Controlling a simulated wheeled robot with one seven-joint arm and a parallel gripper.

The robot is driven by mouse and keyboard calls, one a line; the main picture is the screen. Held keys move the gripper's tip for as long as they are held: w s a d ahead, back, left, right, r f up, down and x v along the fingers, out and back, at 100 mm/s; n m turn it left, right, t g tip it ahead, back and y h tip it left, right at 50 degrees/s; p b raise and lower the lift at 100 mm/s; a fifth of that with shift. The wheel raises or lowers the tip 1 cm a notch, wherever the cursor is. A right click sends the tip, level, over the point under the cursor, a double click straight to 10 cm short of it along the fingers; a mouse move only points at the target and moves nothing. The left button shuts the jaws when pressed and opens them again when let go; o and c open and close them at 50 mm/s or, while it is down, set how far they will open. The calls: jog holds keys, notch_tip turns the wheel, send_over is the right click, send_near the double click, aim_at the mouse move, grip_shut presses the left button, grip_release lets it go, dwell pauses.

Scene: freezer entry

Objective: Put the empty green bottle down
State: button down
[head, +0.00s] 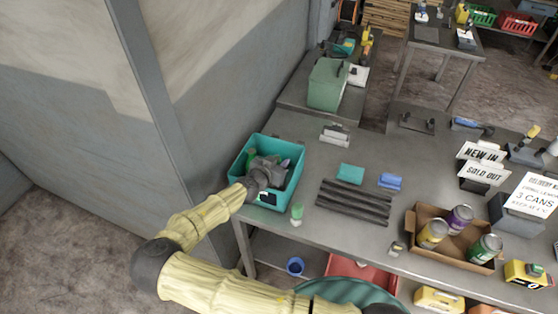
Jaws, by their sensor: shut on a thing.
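My gripper (268,171) is over the teal bin (238,174) at the left end of the grey workbench, with its fingers low within the bin's outline. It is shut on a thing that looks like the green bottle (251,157). Only a small green part of it shows beside the gripper; the rest is hidden. I cannot tell whether it touches the bin floor. A second small bottle, green and whitish (297,213), stands upright on the bench just right of the bin, apart from my gripper.
Black bars (353,202), a teal cloth (350,173) and a blue cloth (390,181) lie right of the bin. A cardboard box (455,255) holds cans. Signs (484,163) stand further right. A green case (327,84) stands behind. Bare bench shows between these things.

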jog(key=c, duration=1.1)
grip_release()
jog(key=shift+d, duration=0.1)
jog(key=shift+s+a+r+b, duration=0.15)
jog(key=shift+s+a+b, duration=0.25)
jog(key=shift+s, duration=0.1)
jog(key=b+v, duration=0.3)
jog(key=v, duration=0.7)
jog(key=shift+s+r+b, duration=0.2)
jog(key=shift+r+b, duration=0.1)
jog(key=shift+b, duration=0.05)
jog(key=shift+a, duration=0.1)
